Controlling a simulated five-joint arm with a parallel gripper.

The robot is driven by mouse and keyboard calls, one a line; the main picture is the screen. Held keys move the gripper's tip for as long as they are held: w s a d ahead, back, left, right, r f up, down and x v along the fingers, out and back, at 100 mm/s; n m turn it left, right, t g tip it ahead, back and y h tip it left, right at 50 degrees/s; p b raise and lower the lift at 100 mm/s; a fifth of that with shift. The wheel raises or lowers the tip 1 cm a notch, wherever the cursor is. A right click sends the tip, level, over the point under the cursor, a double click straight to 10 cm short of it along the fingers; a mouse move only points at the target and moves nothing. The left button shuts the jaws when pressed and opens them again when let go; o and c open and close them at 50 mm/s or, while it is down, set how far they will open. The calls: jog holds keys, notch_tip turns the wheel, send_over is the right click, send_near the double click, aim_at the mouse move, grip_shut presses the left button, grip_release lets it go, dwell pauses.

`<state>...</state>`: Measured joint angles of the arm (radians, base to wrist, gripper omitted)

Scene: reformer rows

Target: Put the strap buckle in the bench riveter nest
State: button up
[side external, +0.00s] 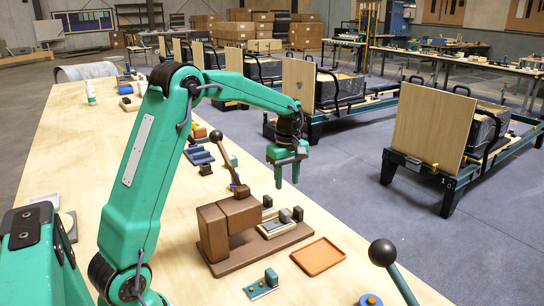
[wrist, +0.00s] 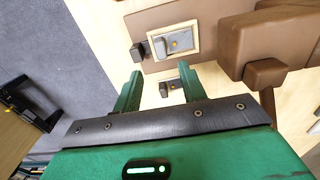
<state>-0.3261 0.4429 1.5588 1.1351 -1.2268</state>
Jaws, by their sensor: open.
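The brown bench riveter (side external: 228,222) stands on the bench, and its head also shows in the wrist view (wrist: 270,42). Its nest is a cream frame (side external: 265,232) on the brown base plate, also in the wrist view (wrist: 151,42). A grey piece (wrist: 181,40) with a small yellowish spot lies within the frame; it may be the strap buckle, but I cannot tell for sure. My gripper (side external: 287,180) hangs above the bench behind the nest, fingers down. In the wrist view its fingers (wrist: 160,88) are apart with nothing held between them.
A dark block (wrist: 138,51) stands beside the nest; another small dark piece (wrist: 168,88) lies on the bench beyond it. An orange tray (side external: 318,256), a blue plate with an upright block (side external: 262,286) and a black-knobbed lever (side external: 383,252) are nearer the camera. The riveter's lever (side external: 229,158) rises beside my arm.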

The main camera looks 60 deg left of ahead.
jog(key=s+d+r+m+t, duration=0.2)
jog(key=s+d+r+m, duration=0.3)
jog(key=s+d+r, duration=0.15)
jog(key=s+d+m+t, duration=0.1)
jog(key=s+d+m, duration=0.3)
jog(key=s, duration=0.5)
jog(key=s+d+r+m+t, duration=0.1)
jog(key=s+d+m+t, duration=0.1)
jog(key=s+d+m, duration=0.3)
jog(key=s+m, duration=0.3)
jog(key=s, duration=0.1)
jog(key=shift+d+r+m+t, duration=0.15)
jog(key=shift+r+m+t, duration=0.15)
jog(key=shift+m, duration=0.1)
